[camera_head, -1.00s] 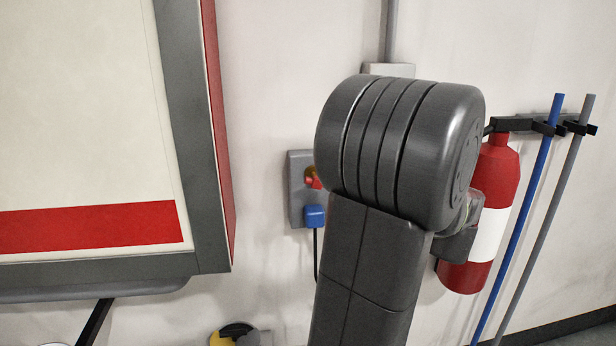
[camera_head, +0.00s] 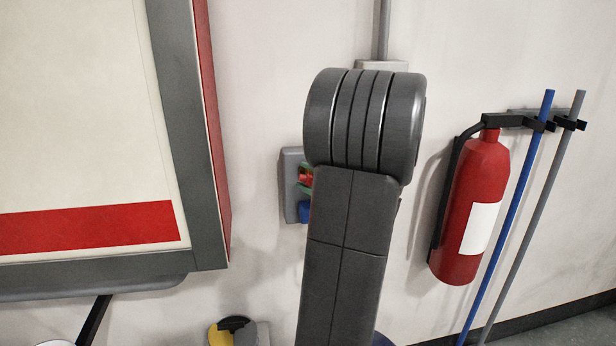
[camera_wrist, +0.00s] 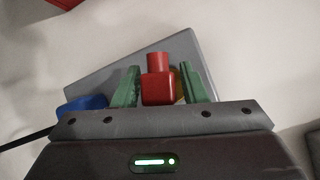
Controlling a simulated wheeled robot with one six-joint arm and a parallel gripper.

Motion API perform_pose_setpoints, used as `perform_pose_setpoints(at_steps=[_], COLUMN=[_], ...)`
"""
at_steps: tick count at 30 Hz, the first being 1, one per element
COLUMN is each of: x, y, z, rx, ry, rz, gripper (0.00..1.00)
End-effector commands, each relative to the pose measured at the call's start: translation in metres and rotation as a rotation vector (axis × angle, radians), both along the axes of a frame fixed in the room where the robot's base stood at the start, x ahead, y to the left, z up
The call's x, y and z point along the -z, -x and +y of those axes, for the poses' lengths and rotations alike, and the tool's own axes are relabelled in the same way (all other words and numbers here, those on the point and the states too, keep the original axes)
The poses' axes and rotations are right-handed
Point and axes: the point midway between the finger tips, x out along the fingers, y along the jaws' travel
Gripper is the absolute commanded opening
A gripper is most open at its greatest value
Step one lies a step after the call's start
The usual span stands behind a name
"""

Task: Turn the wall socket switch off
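The grey wall socket (camera_head: 291,190) is on the wall left of my arm, partly hidden by it. It also shows in the wrist view as a tilted grey plate (camera_wrist: 98,88). Its red switch (camera_wrist: 158,82) stands out from the plate; part of it shows in the head view (camera_head: 305,175). A blue plug (camera_head: 304,212) sits in the socket below the switch, and shows at left in the wrist view (camera_wrist: 85,104). My gripper (camera_wrist: 160,72) is open, with one green finger on each side of the red switch. Narrow gaps seem to show beside it.
A white and red board with a grey frame (camera_head: 187,130) juts out left of the socket. A red fire extinguisher (camera_head: 468,210) and blue and grey poles (camera_head: 520,190) are on the wall to the right.

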Motion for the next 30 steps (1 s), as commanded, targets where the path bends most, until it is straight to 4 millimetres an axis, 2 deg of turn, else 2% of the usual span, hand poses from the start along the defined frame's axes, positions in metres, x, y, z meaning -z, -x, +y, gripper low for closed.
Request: perform_pose_setpoints(at_steps=[6, 8, 12, 13, 19, 30], x=[0.0002, 0.0003, 0.0003, 0.0003, 0.0029, 0.0041], y=[-0.0002, -0.0002, -0.0002, -0.0002, 0.0001, 0.0001], z=[0.0002, 0.0001, 0.0, 0.0, 0.0005, -0.0001], rx=[0.0, 0.0, 0.0, 0.0, -0.001, -0.001], ry=[0.0, 0.0, -0.001, -0.001, 0.031, 0.284], rz=[0.0, 0.0, 0.001, 0.001, -0.007, -0.057], gripper=[0.39, 0.29, 0.01, 0.0, 0.0, 0.0])
